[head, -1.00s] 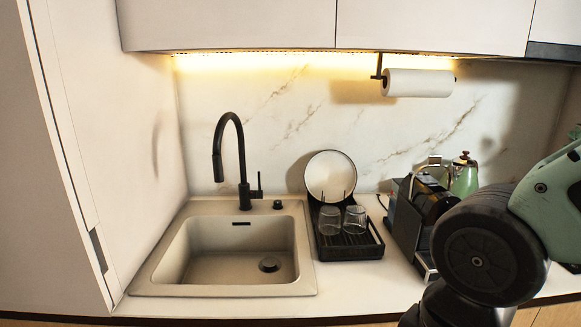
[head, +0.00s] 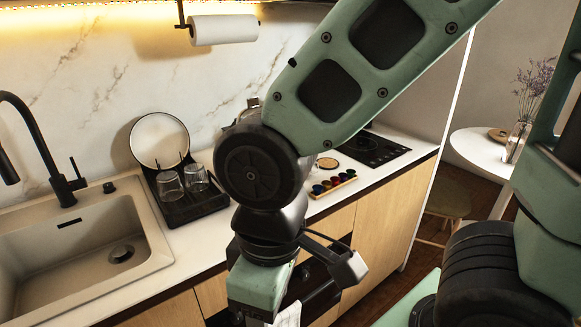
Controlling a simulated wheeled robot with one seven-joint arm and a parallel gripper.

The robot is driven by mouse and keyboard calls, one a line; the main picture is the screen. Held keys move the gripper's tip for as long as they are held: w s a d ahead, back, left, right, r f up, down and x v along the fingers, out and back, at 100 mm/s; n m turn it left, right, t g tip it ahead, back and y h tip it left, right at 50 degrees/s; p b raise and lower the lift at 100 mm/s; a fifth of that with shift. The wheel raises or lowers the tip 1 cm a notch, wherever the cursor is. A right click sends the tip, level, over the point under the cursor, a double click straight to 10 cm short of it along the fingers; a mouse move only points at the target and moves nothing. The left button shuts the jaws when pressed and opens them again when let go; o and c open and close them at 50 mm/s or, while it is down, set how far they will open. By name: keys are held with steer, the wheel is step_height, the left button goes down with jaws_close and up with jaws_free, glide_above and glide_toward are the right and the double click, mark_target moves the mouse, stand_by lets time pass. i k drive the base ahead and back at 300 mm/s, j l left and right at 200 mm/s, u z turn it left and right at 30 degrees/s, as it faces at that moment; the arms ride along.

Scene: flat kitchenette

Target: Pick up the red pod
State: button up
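Several small coloured pods sit in a row in a light wooden tray (head: 346,184) on the counter, right of my arm's dark joint. A red pod (head: 335,180) appears near the middle of the row, between darker and yellowish ones; the pods are small in view. My arm crosses the picture in front of the counter, and its wrist hangs down at the bottom centre. My gripper is at the lower edge, nearer to me than the tray and apart from it. Its fingertips cannot be made out.
A black cooktop (head: 368,148) lies behind the tray. A black dish rack (head: 190,207) with glasses and a plate stands left of my arm, beside the sink (head: 85,250). A round white table (head: 480,150) with a vase is at right. My arm hides some counter.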

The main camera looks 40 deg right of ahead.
mark_target(334, 179)
steer(key=z, duration=0.95)
steer(key=i+j+u, duration=0.1)
steer(key=i+u, duration=0.75)
steer(key=k, duration=0.1)
